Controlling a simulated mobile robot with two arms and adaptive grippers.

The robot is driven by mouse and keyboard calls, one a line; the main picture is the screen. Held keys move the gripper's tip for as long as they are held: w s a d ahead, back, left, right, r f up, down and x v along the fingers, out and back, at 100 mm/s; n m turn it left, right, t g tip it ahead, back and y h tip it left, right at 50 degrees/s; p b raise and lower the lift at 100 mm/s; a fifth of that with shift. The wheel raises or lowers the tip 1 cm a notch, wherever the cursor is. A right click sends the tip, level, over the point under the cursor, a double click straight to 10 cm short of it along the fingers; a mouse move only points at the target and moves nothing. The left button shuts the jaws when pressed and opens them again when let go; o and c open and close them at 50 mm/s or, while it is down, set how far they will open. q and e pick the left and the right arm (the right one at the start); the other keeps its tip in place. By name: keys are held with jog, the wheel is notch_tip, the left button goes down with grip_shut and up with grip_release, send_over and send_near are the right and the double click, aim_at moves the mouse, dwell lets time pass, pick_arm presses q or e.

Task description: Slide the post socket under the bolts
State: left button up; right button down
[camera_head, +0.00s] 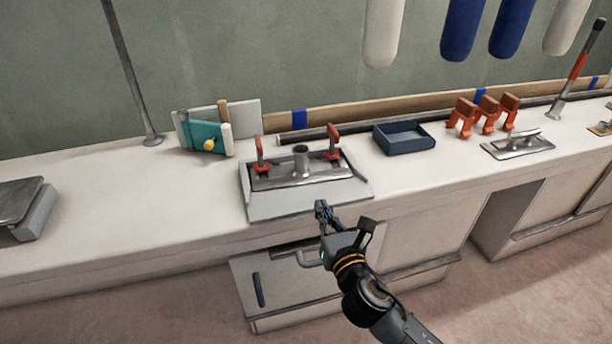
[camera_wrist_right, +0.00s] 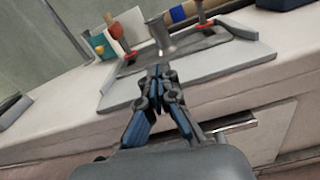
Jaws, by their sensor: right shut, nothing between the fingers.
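The post socket (camera_head: 301,163) is a grey metal plate with a short upright tube. It lies on a light grey base plate (camera_head: 308,203) on the counter, and it also shows in the right wrist view (camera_wrist_right: 163,38). Two red-handled bolts (camera_head: 260,154) (camera_head: 333,142) stand at its left and right ends, at its back edge. I cannot tell whether the socket plate is fully under them. My right gripper (camera_head: 321,207) is shut and empty, just in front of the base plate's front edge. Its closed fingertips (camera_wrist_right: 157,70) point toward the tube in the wrist view. My left gripper is not in view.
A dark blue tray (camera_head: 404,140) and several orange clamps (camera_head: 483,116) stand to the right. A metal cleat (camera_head: 518,144) is farther right. A teal block with a yellow knob (camera_head: 207,139) stands left. The counter in between is clear. A drawer handle (camera_wrist_right: 233,125) is below the edge.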

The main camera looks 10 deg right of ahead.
jog(key=n, duration=0.1)
jog(key=b, duration=0.1)
send_near(303, 162)
jog(key=w, duration=0.5)
jog(key=shift+w+a+f, duration=0.2)
jog(key=shift+w+a, duration=0.05)
jog(key=shift+w, duration=0.1)
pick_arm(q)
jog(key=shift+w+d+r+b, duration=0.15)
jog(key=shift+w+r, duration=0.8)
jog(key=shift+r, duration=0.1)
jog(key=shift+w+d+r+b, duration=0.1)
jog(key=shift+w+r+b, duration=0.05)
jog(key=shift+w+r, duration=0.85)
pick_arm(e)
jog(key=shift+w, duration=0.65)
